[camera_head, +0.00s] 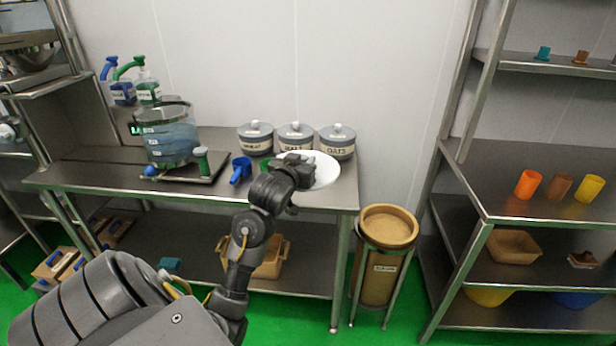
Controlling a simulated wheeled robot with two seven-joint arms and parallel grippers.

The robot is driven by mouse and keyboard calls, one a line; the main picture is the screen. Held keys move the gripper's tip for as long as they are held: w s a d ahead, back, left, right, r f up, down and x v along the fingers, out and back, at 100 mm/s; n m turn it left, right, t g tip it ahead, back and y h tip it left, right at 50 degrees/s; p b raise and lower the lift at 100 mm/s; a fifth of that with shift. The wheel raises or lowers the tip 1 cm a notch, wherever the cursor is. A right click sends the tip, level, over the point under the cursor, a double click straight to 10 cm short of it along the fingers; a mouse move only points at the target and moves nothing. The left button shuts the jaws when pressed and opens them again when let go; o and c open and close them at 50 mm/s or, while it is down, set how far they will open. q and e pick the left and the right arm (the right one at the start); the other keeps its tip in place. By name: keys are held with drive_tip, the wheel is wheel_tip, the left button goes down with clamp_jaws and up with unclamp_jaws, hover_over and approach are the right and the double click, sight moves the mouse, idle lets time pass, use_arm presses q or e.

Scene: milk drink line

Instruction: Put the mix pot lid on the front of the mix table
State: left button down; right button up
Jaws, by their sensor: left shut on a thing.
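The mix pot lid (326,175), a white round disc, is at the right end of the steel mix table (310,198), in front of the labelled jars. My left gripper (298,163) is shut on it, and the gripper and wrist hide its left part. I cannot tell whether the lid touches the tabletop or is just above it. The clear mix pot (168,140) stands on a dark base at the left of the table. My right gripper is not in view.
Lidded jars (255,138) stand along the wall behind the lid. A tall brown bin (388,226) stands right of the table. The table's front left strip is clear.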

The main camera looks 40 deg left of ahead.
sight(318, 160)
use_arm(q)
drive_tip(key=w+f, duration=0.1)
drive_tip(key=w, duration=0.1)
drive_tip(key=w+a+f, duration=0.1)
drive_tip(key=w, duration=0.2)
drive_tip(key=w+f, duration=0.1)
drive_tip(key=w, duration=0.1)
drive_tip(key=shift+w+a+f, duration=0.15)
drive_tip(key=shift+f, duration=0.1)
drive_tip(key=w+f, duration=0.2)
drive_tip(key=f, duration=0.1)
drive_tip(key=w+a+f, duration=0.1)
drive_tip(key=f, duration=0.1)
drive_tip(key=shift+w, duration=0.35)
drive_tip(key=shift+w+f, duration=0.15)
drive_tip(key=shift+f, duration=1.65)
drive_tip(key=shift+w, duration=0.1)
drive_tip(key=shift+f, duration=0.2)
drive_tip(key=c, duration=1.2)
unclamp_jaws()
drive_tip(key=shift+o, duration=0.2)
